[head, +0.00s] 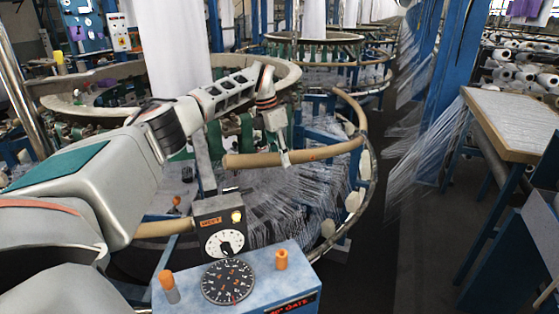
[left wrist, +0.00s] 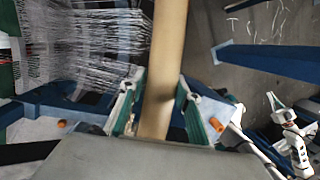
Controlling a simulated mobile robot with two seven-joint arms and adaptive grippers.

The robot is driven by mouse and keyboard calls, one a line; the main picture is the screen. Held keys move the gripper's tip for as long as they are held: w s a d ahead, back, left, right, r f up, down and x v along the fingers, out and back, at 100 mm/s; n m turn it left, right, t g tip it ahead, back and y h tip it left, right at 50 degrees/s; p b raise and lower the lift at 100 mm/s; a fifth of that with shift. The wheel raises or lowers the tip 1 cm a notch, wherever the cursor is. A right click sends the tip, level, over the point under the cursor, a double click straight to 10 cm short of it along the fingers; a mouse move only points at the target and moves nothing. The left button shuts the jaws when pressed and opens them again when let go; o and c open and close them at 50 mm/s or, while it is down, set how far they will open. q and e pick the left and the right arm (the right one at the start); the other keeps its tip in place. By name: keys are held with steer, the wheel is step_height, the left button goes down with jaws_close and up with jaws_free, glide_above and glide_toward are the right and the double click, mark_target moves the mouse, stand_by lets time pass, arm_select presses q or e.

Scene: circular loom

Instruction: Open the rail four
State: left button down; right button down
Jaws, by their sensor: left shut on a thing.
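A tan curved rail (head: 322,151) lies along the near right side of the circular loom. Its left end is blunt and stands apart from the tan rail at the lower left. My left gripper (head: 285,158) is shut on this rail, partway along it. In the left wrist view the rail (left wrist: 166,50) runs straight down between the two green-padded fingers of my left gripper (left wrist: 160,115). A number on the rail cannot be read. A small white jointed piece (left wrist: 290,128) at the right of the left wrist view may be my right gripper; its fingers are unclear.
Another tan rail section (head: 165,228) lies at the lower left. A blue control box (head: 250,273) with dial and orange knobs stands in front. White threads (head: 305,185) fan out below the held rail.

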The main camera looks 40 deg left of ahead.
arm_select(q)
steer(key=c, duration=1.6)
jaws_free()
steer(key=shift+o, duration=0.7)
arm_select(e)
steer(key=shift+d, duration=0.3)
arm_select(q)
steer(key=v, duration=1.2)
